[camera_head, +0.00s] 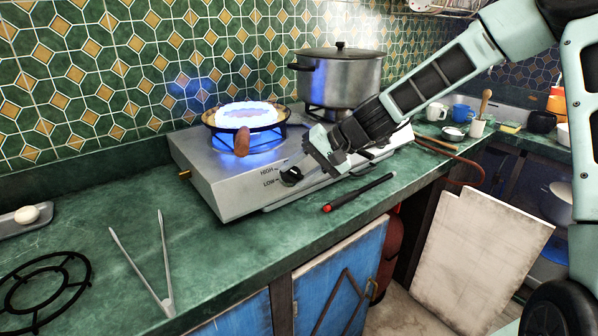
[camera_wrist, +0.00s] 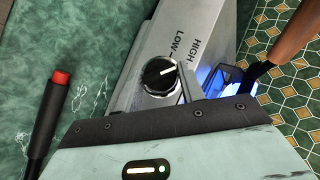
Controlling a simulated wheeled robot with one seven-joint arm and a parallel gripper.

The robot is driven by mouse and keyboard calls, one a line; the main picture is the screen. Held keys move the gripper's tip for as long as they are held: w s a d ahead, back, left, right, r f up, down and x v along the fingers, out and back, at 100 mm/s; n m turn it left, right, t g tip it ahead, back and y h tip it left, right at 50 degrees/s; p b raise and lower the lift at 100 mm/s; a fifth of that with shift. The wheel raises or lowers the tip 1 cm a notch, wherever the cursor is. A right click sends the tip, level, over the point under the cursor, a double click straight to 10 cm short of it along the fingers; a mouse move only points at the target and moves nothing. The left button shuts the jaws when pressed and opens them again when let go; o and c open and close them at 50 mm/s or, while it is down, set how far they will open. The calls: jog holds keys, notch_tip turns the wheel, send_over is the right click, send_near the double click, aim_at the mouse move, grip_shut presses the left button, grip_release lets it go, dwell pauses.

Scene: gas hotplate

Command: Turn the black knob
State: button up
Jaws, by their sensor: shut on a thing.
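The black knob (camera_head: 291,176) is on the sloped front face of the silver gas hotplate (camera_head: 215,190), beside the HIGH and LOW marks. In the wrist view the knob (camera_wrist: 158,76) shows just past the edge of my gripper's body, with a white pointer line on its face. My gripper (camera_head: 308,170) reaches in from the right and is shut on the knob. The left burner has a blue flame under a pan (camera_head: 243,115) with a wooden handle and a white, round content.
A steel pot (camera_head: 340,78) stands on the right burner. A black stick with a red tip (camera_head: 357,193) lies on the counter in front of the hotplate. Tongs (camera_head: 150,270) and a black burner grate (camera_head: 45,285) lie at left. Cups (camera_head: 436,111) stand at the back right.

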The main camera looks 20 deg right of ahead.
jog(key=o, duration=0.9)
jog(key=shift+d+f, duration=0.1)
jog(key=shift+o, duration=0.2)
jog(key=p+v, duration=0.1)
jog(key=v, duration=1.6)
jog(key=shift+s, duration=0.2)
jog(key=shift+d, duration=0.1)
jog(key=s+a+f+n+g+h+p, duration=0.3)
jog(key=s+a+n+g+h, duration=0.15)
jog(key=s+a, duration=0.9)
jog(key=s+a+n+h+p, duration=0.3)
jog(key=s+a+n, duration=0.2)
jog(key=s, duration=0.9)
jog(key=shift+s+a+n+h+p, duration=0.15)
jog(key=shift+s+n+h+p, duration=0.2)
jog(key=shift+n, duration=0.6)
